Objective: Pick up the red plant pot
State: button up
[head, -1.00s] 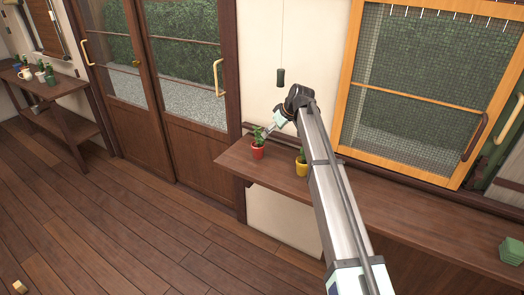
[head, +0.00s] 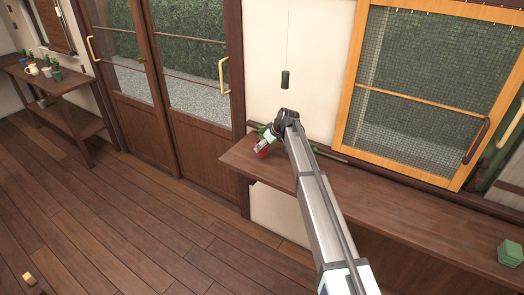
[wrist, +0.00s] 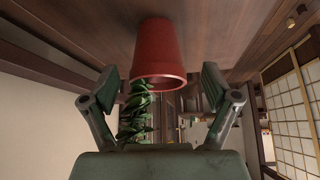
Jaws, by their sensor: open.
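The red plant pot (head: 263,153) stands near the left end of the wooden counter, partly covered by my gripper (head: 264,144). In the wrist view, which looks upside down, the red pot (wrist: 160,50) fills the upper middle with its rim downward in the picture and green leaves (wrist: 137,112) below it. My gripper (wrist: 160,86) is open, one finger on each side of the pot's rim. Gaps show between the pot and both fingers, so it is not gripped.
The wooden counter (head: 400,205) runs right under the window. Green leaves (head: 314,149) show behind my arm; their pot is hidden. A dark pull on a cord (head: 285,79) hangs above. A green block-like object (head: 510,253) sits at far right. A side table (head: 62,85) holds several small pots.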

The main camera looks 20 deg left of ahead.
jog(key=shift+p+x, duration=0.55)
jog(key=shift+x, duration=1.35)
jog(key=shift+d, duration=0.1)
jog(key=c, duration=1.4)
jog(key=shift+w+r, duration=0.1)
jog(key=shift+r, duration=0.05)
